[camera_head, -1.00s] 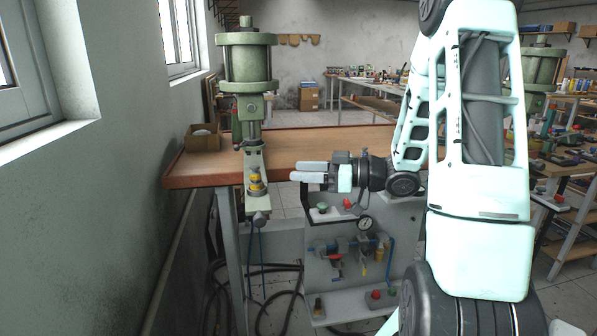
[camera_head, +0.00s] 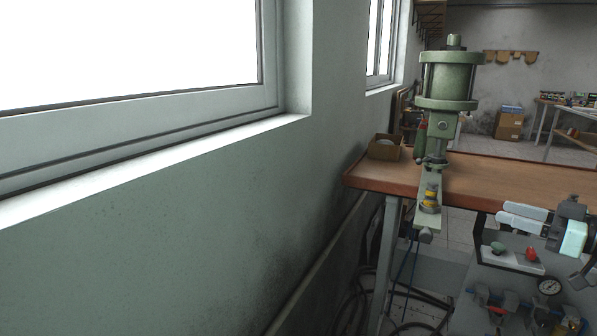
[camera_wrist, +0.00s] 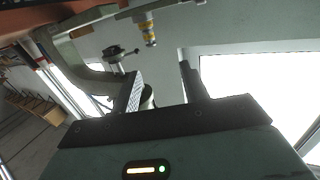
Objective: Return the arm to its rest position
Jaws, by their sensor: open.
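My gripper (camera_head: 524,217) is at the right of the head view, its fingers pointing left in front of the wooden workbench (camera_head: 500,178). It also shows in the wrist view (camera_wrist: 160,88), with its two dark fingers apart and nothing between them. The green pneumatic press (camera_head: 447,85) stands on the bench to the left of my gripper. Its lower arm carries a yellow-banded part (camera_head: 430,196), which also shows in the wrist view (camera_wrist: 148,30) beyond the fingers. My gripper is clear of the press. Most of my arm is outside the head view.
A control panel with a green button (camera_head: 497,248), a red button (camera_head: 531,254) and a pressure gauge (camera_head: 549,287) lies below my gripper. The wall (camera_head: 200,230) and window fill the left.

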